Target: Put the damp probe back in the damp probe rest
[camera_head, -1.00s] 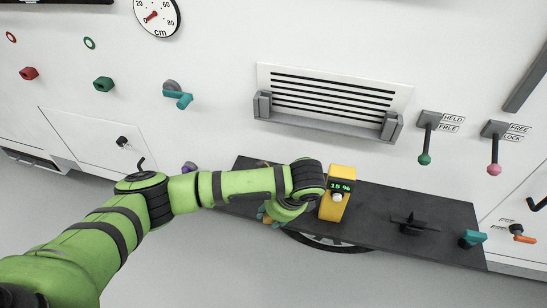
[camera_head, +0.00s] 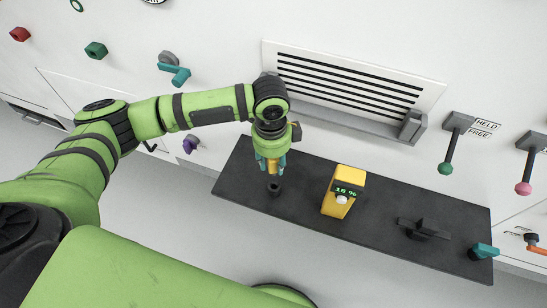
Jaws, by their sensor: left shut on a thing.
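My left gripper (camera_head: 271,166) points down over the left part of the dark shelf. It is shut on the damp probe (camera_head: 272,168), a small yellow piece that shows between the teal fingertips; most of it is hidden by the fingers. Just below the fingertips in the picture, a small black round holder, which looks like the damp probe rest (camera_head: 274,188), stands on the shelf. The probe appears just above or at this holder; I cannot tell whether they touch. My right gripper is not in view.
The dark shelf (camera_head: 300,200) also bears a yellow meter (camera_head: 341,192) with a lit percent display, a black knob (camera_head: 421,229) and a teal handle (camera_head: 483,251). A louvred vent (camera_head: 345,85) with a grey ledge is behind. A purple knob (camera_head: 190,144) is left of the shelf.

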